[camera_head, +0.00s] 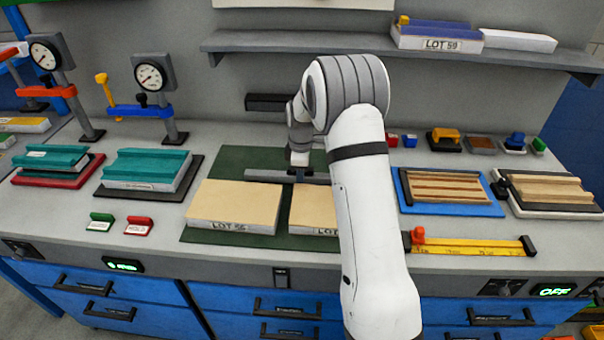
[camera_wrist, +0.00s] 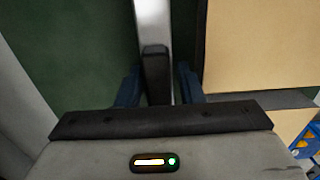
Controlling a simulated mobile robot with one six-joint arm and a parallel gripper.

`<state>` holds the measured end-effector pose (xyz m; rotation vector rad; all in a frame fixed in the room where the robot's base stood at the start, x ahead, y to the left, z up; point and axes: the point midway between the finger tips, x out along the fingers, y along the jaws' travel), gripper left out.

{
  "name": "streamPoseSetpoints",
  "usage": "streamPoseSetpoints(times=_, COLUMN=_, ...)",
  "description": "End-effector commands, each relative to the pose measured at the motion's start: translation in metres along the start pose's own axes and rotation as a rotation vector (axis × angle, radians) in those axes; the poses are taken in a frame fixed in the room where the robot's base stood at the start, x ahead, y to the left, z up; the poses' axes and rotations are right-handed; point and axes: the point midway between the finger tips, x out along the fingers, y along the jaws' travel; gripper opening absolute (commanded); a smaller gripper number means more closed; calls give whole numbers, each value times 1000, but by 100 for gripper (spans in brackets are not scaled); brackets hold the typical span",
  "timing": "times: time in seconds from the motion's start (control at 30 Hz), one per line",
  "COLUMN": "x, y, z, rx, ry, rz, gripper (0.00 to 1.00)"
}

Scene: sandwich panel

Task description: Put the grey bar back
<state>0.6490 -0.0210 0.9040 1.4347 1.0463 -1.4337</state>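The grey bar (camera_head: 265,175) lies along the back of the green mat (camera_head: 240,158), behind two tan-topped panels. In the wrist view the bar (camera_wrist: 153,20) runs from the top edge toward my gripper, with a black block (camera_wrist: 156,72) on it that looks like a handle. My gripper (camera_head: 299,174) points down over the bar. In the wrist view its blue fingers (camera_wrist: 157,86) stand on either side of the black block, with visible gaps, so it looks open around it. My arm hides part of the bar's right side.
Two tan panels (camera_head: 236,203) marked LOT lie just in front of the bar; my arm covers part of the right one. A black holder (camera_head: 268,102) is on the back wall behind the mat. Dial gauges (camera_head: 151,78) stand at left, a shelf (camera_head: 290,42) overhangs above.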

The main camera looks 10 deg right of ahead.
Motion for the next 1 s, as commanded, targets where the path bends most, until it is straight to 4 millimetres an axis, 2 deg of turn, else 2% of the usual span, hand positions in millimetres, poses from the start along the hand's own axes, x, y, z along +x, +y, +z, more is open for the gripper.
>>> streamPoseSetpoints(times=0.03, x=0, y=0, z=0, rx=0, ry=0, rz=0, gripper=38)
streamPoseSetpoints(times=0.13, x=0, y=0, z=0, rx=0, ry=0, rz=0, gripper=47)
streamPoseSetpoints(times=0.47, x=-6, y=0, z=0, rx=1, ry=0, rz=1, gripper=47)
streamPoseSetpoints(times=0.57, x=-18, y=1, z=0, rx=1, ry=1, rz=4, gripper=47)
streamPoseSetpoints(times=0.9, x=-89, y=1, z=1, rx=2, ry=1, rz=4, gripper=47)
streamPoseSetpoints(times=1.0, x=-105, y=1, z=1, rx=2, ry=1, rz=3, gripper=47)
